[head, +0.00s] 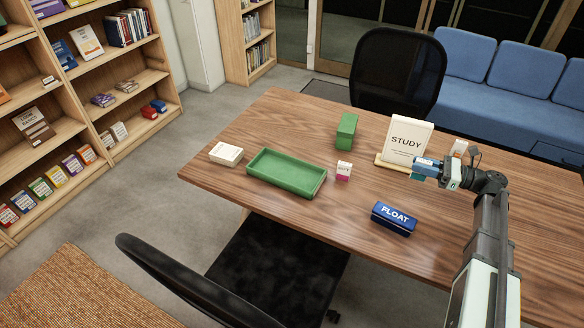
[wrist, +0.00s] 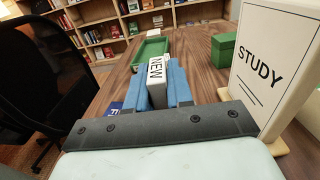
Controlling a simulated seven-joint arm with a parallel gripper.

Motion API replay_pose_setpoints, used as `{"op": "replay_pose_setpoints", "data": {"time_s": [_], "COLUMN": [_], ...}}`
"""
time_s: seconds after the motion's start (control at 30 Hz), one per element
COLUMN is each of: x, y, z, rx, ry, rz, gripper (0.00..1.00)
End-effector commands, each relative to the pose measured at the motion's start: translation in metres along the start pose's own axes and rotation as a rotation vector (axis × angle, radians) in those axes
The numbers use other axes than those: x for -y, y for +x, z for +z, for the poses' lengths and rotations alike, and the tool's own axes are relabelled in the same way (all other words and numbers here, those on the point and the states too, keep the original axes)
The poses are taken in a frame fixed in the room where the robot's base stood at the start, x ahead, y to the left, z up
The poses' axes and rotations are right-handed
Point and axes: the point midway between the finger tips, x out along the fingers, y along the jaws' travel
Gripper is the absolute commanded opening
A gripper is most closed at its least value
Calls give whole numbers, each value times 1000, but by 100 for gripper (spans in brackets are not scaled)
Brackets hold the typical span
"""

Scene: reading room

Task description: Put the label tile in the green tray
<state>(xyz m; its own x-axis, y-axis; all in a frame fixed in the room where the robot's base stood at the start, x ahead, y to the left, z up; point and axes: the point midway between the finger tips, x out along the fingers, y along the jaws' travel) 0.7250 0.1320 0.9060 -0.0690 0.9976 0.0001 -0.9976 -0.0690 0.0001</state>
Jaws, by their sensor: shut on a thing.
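The label tile (wrist: 156,70), with a white face reading "NEW" and grey sides, is between the blue fingers of my gripper (wrist: 163,85) in the wrist view. My gripper (head: 424,166) is shut on it, above the right part of the table beside the STUDY sign. In the head view I cannot clearly make out the tile. The green tray (head: 287,174) is a shallow rectangle on the table, left of my gripper and apart from it. The tray (wrist: 150,49) also shows ahead of the fingers in the wrist view, its inside partly hidden.
The STUDY sign (head: 406,136) stands close to my gripper. A green box (head: 346,131), a small white-and-pink block (head: 343,171), a blue FLOAT box (head: 394,219) and a white box (head: 226,153) rest on the table (head: 310,222). Black chairs (head: 397,72) stand at its edges.

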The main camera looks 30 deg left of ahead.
Motion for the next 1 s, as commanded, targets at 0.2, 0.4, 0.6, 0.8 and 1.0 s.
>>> {"op": "replay_pose_setpoints", "data": {"time_s": [0.2, 0.4, 0.6, 0.8, 1.0], "x": [-14, -36, -68, -108, -147], "y": [71, 132, 189, 242, 293], "z": [0, 0, 2, 6, 11], "rx": [0, 0, 0, 0, 0], "ry": [0, 0, 0, 0, 0], "rz": [105, 198, 289, 375, 409], "gripper": [0, 0, 0, 0, 0]}}
